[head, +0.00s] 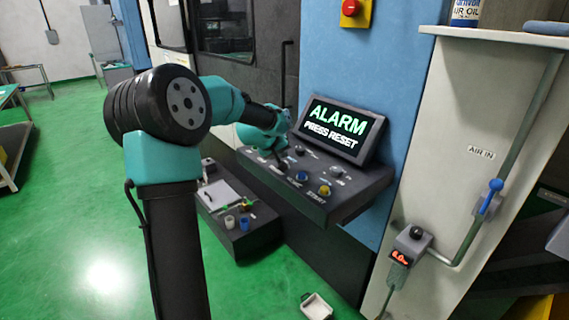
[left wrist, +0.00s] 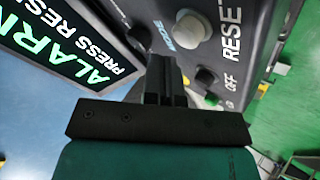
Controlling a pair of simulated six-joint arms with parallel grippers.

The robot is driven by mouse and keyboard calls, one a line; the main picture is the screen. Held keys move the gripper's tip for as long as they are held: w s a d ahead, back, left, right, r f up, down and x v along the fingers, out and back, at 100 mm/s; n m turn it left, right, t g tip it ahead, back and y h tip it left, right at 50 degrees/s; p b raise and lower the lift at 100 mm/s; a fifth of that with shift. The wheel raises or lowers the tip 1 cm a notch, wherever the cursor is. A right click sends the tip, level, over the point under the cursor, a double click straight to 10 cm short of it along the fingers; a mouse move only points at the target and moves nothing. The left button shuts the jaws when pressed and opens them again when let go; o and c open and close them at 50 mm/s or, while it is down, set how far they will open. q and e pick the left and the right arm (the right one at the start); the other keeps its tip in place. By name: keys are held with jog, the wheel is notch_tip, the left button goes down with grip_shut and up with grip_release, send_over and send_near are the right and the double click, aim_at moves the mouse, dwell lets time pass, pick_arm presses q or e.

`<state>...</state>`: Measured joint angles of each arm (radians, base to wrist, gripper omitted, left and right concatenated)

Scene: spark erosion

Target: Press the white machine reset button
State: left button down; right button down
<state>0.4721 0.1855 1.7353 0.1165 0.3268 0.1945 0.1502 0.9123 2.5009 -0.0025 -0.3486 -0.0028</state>
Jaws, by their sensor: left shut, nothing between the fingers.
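The white reset button (left wrist: 188,30) shows in the left wrist view as a pale round cap beside the word RESET on the dark control panel (head: 345,200). My left gripper (left wrist: 166,62) is shut and empty, its fingertips over the panel a little short of the button in that picture. A gap shows between the tips and the button; I cannot tell their height above the panel. In the head view the left wrist is at the panel's left end, and its fingers are mostly hidden. The screen (head: 340,129) reads ALARM PRESS RESET. My right gripper is not in view.
A dark knob (left wrist: 206,76) marked OFF lies near the fingers. A yellow button (head: 324,190) is on the panel's front right. A red emergency button (head: 351,7) is on the blue wall above. A dark low bench (head: 240,242) with tools stands below the panel.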

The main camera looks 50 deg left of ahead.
pick_arm(q)
jog(key=shift+f, duration=0.4)
jog(key=shift+f, duration=0.4)
dwell(1.1)
jog(key=shift+r, duration=0.85)
jog(key=shift+r, duration=0.1)
jog(key=shift+r, duration=2.4)
jog(key=shift+f, duration=0.15)
